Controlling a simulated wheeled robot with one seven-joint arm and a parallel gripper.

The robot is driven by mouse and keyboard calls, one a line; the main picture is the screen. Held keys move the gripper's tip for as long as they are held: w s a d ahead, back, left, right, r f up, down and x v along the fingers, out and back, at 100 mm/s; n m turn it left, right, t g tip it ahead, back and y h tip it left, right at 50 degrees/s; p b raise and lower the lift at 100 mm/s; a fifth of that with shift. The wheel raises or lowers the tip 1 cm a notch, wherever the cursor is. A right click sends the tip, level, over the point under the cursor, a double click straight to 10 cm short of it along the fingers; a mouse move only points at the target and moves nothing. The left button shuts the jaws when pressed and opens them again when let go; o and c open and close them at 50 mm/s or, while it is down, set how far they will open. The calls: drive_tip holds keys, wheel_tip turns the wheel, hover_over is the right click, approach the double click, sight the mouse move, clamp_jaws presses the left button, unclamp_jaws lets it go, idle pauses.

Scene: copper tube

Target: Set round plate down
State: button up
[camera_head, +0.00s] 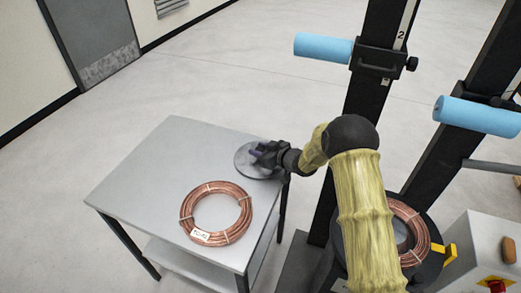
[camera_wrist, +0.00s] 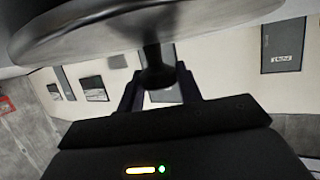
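The round plate (camera_head: 243,161) is a flat grey disc at the table's right corner in the head view, partly covered by my gripper. In the wrist view the plate (camera_wrist: 215,28) fills the top, with a dark stem (camera_wrist: 153,62) running from its middle to between my fingers. My gripper (camera_head: 265,155) is shut on this stem; its two fingers (camera_wrist: 158,88) stand on either side of it. The plate is over or on the grey table (camera_head: 160,160); I cannot tell whether it touches the top.
A copper tube coil (camera_head: 243,222) with a white label lies on the table near its front edge. Another copper coil (camera_head: 421,232) sits on a dark round holder at right. Black posts with blue rollers (camera_head: 323,47) stand behind. The table's left part is clear.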

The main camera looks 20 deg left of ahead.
drive_tip(key=o, duration=0.3)
drive_tip(key=shift+o, duration=0.2)
drive_tip(key=shift+r, duration=0.1)
drive_tip(key=v, duration=1.1)
drive_tip(key=shift+d, duration=0.1)
drive_tip(key=shift+s+d+r, duration=0.15)
drive_tip(key=shift+s+d, duration=0.05)
drive_tip(key=shift+s, duration=0.05)
drive_tip(key=shift+d, duration=0.15)
drive_tip(key=shift+w, duration=0.1)
